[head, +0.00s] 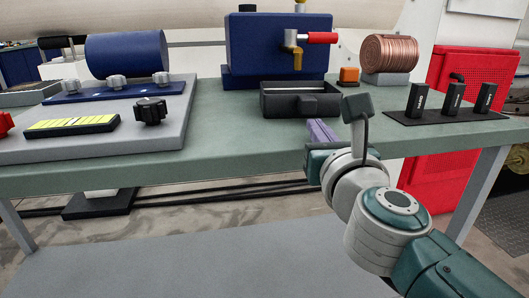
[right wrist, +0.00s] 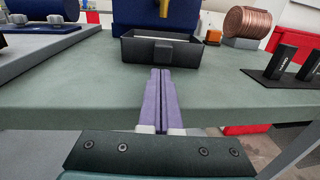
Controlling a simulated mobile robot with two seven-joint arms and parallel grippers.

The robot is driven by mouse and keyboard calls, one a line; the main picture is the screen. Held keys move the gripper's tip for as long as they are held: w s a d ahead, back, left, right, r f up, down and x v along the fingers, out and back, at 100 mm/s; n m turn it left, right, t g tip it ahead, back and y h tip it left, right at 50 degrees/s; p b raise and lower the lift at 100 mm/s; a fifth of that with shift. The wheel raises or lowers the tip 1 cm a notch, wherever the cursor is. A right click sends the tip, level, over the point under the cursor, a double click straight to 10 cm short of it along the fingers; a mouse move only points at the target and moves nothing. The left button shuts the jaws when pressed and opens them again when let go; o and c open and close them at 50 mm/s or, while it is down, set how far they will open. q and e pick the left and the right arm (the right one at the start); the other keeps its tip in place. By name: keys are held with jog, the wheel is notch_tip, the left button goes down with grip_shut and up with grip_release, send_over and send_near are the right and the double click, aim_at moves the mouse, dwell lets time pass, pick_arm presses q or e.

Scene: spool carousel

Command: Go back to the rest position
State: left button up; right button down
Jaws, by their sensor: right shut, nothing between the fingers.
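My right gripper (right wrist: 158,100) has purple fingers, which lie side by side with nothing between them. In the head view the right gripper (head: 321,132) is partly hidden behind its own wrist, at the front edge of the green table (head: 230,150). The fingers point toward a black open-topped tray (head: 288,111) and appear apart from it. The tray also shows ahead of the fingertips in the right wrist view (right wrist: 140,52). My left gripper is not in either view.
A copper wire spool (head: 388,55), an orange block (head: 349,76) and a black mat with upright black blocks (head: 452,100) are at the right. A blue machine (head: 270,42) stands behind the tray. A grey board (head: 100,145) with a blue cylinder (head: 126,54) and a black knob (head: 150,111) fills the left.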

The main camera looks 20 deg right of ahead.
jog(key=v, duration=1)
jog(key=s+a+r+n+g+y+p, duration=0.25)
jog(key=a+r+n+y+p, duration=1.05)
jog(key=n, duration=1.1)
jog(key=s+d+n+g+h+p, duration=0.3)
jog(key=s+n+g+p, duration=0.2)
jog(key=s+n, duration=0.3)
jog(key=s+d+n+g+h+p, duration=0.3)
jog(key=s+d+n+g+p, duration=0.15)
jog(key=s+n, duration=0.35)
pick_arm(q)
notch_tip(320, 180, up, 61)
jog(key=p, duration=3.8)
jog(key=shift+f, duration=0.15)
pick_arm(e)
notch_tip(320, 180, up, 37)
jog(key=d+n+g, duration=0.1)
jog(key=n, duration=0.1)
jog(key=shift+s+f+h, duration=0.15)
jog(key=shift+h, duration=0.15)
